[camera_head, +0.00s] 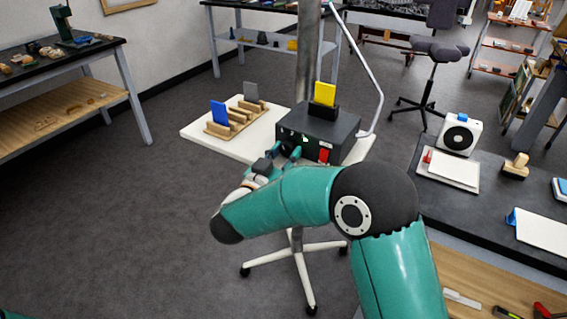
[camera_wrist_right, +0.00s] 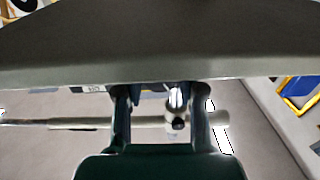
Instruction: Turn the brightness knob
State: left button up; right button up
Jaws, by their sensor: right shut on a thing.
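A black control box (camera_head: 320,132) stands on the white stand top, with a red switch (camera_head: 324,156) and a small green-lit spot on its front face. My right gripper (camera_head: 287,150) is at the left part of this front face. It is shut on the brightness knob, which the fingers and arm hide in the head view. In the wrist view the two fingers (camera_wrist_right: 160,98) reach up to a large dark surface, and the knob cannot be made out clearly. My left gripper is out of view.
On the white top (camera_head: 200,132), a wooden rack (camera_head: 232,124) holds blue and grey plates. A yellow plate (camera_head: 325,94) stands on the box. A white lamp arm (camera_head: 372,75) rises at the right. A dark bench (camera_head: 490,195) with a white device (camera_head: 460,135) is further right.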

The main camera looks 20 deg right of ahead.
jog(key=shift+f+m+b, duration=0.1)
jog(key=shift+m+b, duration=1.3)
jog(key=shift+m, duration=0.1)
jog(key=o, duration=1.1)
jog(key=shift+o, duration=0.2)
jog(key=v, duration=1.2)
jog(key=shift+f, duration=0.1)
